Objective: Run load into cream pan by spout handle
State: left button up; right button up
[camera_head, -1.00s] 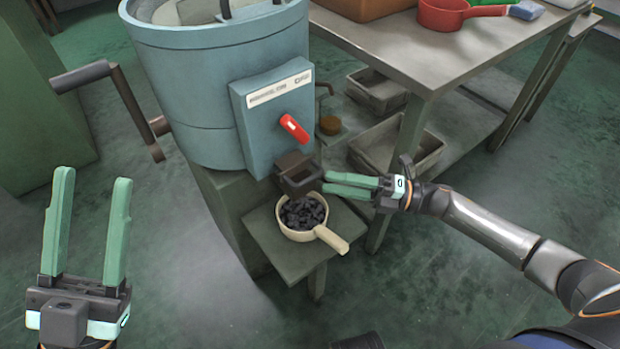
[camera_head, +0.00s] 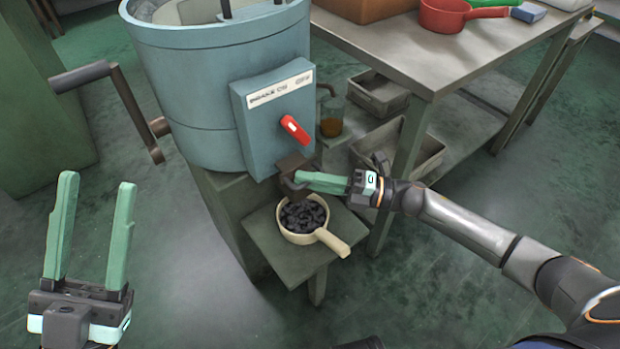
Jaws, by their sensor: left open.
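The cream pan (camera_head: 321,232) sits on the small grey stand below the machine's spout. Dark lumps (camera_head: 303,214) fill much of it, and its handle points to the lower right. The dark brown spout (camera_head: 291,164) sticks out under the blue box with the red lever (camera_head: 294,129). My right gripper (camera_head: 300,178) reaches in from the right with its green fingers at the spout's front, covering part of it. The fingers overlap in this view, so their gap and any contact are unclear. My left gripper (camera_head: 95,235) is open and empty at the lower left, away from the machine.
The blue drum (camera_head: 190,90) has a crank (camera_head: 125,100) on its left. A grey table (camera_head: 455,65) at the right holds a red pan (camera_head: 447,16). A jar (camera_head: 332,118) and grey trays (camera_head: 377,92) are beside the machine. The floor in front is clear.

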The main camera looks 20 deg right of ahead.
grip_shut()
dwell(0.8)
